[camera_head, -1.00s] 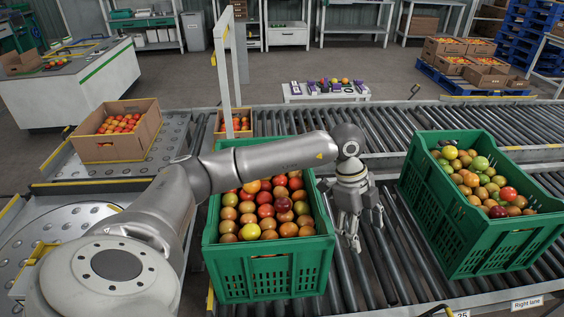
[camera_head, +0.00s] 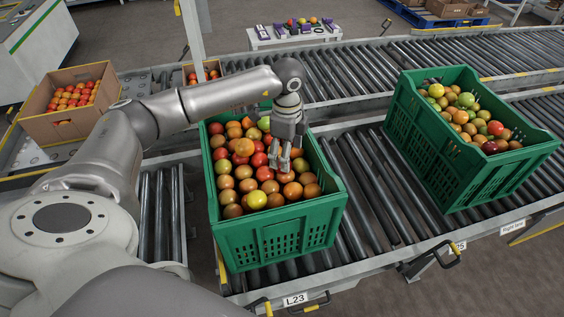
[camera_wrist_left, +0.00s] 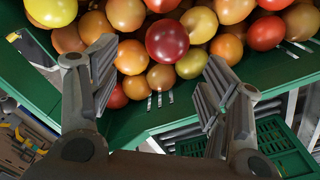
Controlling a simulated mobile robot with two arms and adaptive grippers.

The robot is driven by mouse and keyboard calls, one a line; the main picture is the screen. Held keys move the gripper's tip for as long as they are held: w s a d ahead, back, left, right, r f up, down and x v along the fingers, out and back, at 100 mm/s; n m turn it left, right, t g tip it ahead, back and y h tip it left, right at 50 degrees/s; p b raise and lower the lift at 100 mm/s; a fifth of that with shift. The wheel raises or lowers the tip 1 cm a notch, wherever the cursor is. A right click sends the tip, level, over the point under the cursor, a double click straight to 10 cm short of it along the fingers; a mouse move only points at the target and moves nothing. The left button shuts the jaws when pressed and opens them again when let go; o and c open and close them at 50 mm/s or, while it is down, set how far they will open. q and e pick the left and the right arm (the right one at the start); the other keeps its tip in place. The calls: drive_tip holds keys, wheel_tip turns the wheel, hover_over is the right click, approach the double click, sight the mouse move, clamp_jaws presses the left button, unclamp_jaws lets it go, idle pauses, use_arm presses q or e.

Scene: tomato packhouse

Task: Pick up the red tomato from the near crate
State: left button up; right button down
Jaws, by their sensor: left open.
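The near green crate (camera_head: 232,236) is full of tomatoes in red, orange, yellow and greenish tones. My left gripper (camera_head: 280,164) hangs over the right part of this crate, pointing down, open with nothing between its fingers. In the left wrist view its spread fingers (camera_wrist_left: 160,75) reach toward the tomatoes. A dark red tomato (camera_wrist_left: 167,41) lies in that view between and beyond the fingertips, among orange and yellow ones. The crate's green wall (camera_wrist_left: 135,122) crosses below it. The gripper hides some tomatoes in the head view. My right gripper is not in view.
A second green crate (camera_head: 425,155) of mixed tomatoes stands to the right on the roller conveyor (camera_head: 365,185). A cardboard box (camera_head: 55,127) of tomatoes is at the left. An upright white post (camera_head: 190,40) stands behind my arm. Bare rollers lie between the crates.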

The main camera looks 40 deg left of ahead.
use_arm(q)
drive_tip(key=shift+a+f, duration=0.1)
drive_tip(key=shift+f, duration=0.25)
drive_tip(key=f, duration=0.2)
drive_tip(key=a+f, duration=0.1)
drive_tip(key=f, duration=0.1)
drive_tip(key=shift+w+f+p, duration=0.15)
drive_tip(key=shift+p, duration=0.2)
drive_tip(key=shift+f, duration=0.35)
drive_tip(key=c, duration=0.8)
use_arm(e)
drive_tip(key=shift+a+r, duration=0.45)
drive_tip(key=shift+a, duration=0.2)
